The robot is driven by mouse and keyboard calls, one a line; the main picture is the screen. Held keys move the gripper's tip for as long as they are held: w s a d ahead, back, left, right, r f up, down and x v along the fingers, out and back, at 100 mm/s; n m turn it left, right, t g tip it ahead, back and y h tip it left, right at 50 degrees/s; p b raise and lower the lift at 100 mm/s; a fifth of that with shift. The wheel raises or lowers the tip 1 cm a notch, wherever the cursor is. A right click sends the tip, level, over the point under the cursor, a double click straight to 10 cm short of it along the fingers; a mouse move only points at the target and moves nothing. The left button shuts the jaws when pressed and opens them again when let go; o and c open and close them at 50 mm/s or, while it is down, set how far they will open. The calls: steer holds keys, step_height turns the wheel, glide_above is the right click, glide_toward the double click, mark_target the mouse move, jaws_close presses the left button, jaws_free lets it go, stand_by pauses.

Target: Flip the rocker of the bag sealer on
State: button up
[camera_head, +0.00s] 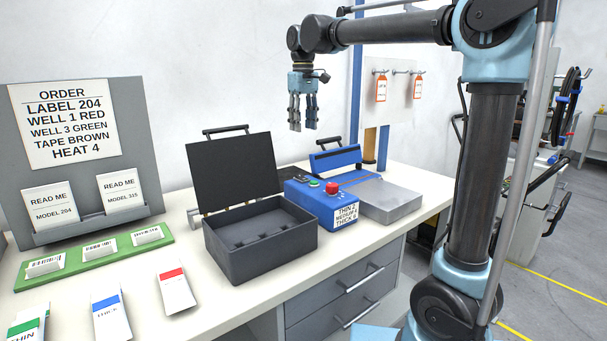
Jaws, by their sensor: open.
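The bag sealer has a blue body (309,207) with a grey metal bed (390,200) at its right. A raised blue bar (335,159) with a dark handle stands at its back. A red knob (332,188) and a small green control (314,184) sit on top of the blue body. I cannot tell which small part is the rocker or how it is set. My gripper (303,127) is open and empty, pointing down in the air above the sealer, apart from it.
An open black case (262,237) stands just left of the sealer, its lid (234,165) upright. An order board (80,188), a green card rack (97,256) and several cards fill the left of the bench (200,312). A panel with orange tags (388,92) stands behind.

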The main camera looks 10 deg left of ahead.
mark_target(304, 178)
step_height(304, 178, down, 17)
stand_by(0.6)
jaws_close()
